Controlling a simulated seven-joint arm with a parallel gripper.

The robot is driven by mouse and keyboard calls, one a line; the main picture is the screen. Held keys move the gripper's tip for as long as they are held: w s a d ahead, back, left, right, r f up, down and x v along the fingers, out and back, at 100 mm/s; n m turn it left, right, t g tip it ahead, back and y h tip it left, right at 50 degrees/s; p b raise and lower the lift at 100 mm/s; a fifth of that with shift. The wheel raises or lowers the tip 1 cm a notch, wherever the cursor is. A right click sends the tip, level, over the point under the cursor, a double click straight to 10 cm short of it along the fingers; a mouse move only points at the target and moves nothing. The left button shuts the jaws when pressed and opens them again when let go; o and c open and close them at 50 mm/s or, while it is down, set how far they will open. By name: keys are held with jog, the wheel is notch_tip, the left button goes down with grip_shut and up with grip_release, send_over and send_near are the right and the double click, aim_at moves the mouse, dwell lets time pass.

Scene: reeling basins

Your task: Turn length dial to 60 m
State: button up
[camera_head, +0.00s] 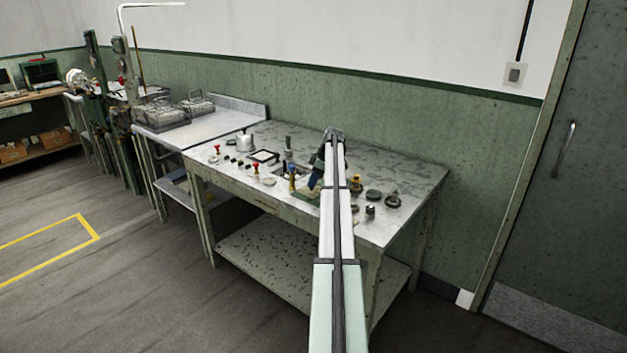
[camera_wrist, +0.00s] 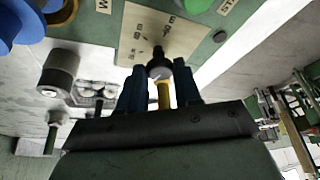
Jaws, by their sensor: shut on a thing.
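The length dial (camera_wrist: 158,66) shows in the wrist view as a dark round knob with a pale, glossy end. It stands in front of a cream scale plate (camera_wrist: 150,38) with small dark markings, which appear tilted and are too small to read surely. My gripper (camera_wrist: 160,72) has its two blue fingers shut on the dial, one on each side. A yellow piece (camera_wrist: 165,96) shows between the fingers below the knob. In the head view my gripper (camera_head: 316,177) is over the green panel (camera_head: 304,196) on the worktable; my arm hides the dial there.
The worktable (camera_head: 400,172) carries several red, yellow and black knobs to the left of my gripper. A yellow-topped knob (camera_head: 356,183), a dark disc (camera_head: 374,195) and another dark round part (camera_head: 393,201) lie to the right. The table's back right is clear.

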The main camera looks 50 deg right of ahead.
jog(key=m, duration=0.2)
jog(key=m+h, duration=0.1)
jog(key=m, duration=0.1)
jog(key=m+h, duration=0.1)
jog(key=m, duration=0.1)
jog(key=shift+a+m+t, duration=0.3)
jog(key=shift+a+t, duration=0.05)
jog(key=shift+t, duration=0.05)
jog(key=m+h, duration=0.1)
jog(key=m, duration=0.2)
jog(key=m+h, duration=0.1)
jog(key=m, duration=0.2)
jog(key=shift+a+g+h, duration=0.15)
jog(key=shift+g+h, duration=0.25)
jog(key=m, duration=0.2)
jog(key=m+g+h, duration=0.1)
jog(key=m, duration=0.1)
jog(key=m+g, duration=0.1)
jog(key=m, duration=0.1)
jog(key=shift+w+a+m+h, duration=0.1)
jog(key=shift+w+m+h, duration=0.2)
jog(key=m+g, duration=0.1)
jog(key=m, duration=0.2)
jog(key=m+g, duration=0.1)
jog(key=m, duration=0.1)
jog(key=shift+w+m, duration=0.15)
jog(key=shift+m, duration=0.25)
jog(key=o, duration=1)
jog(key=shift+o, duration=0.2)
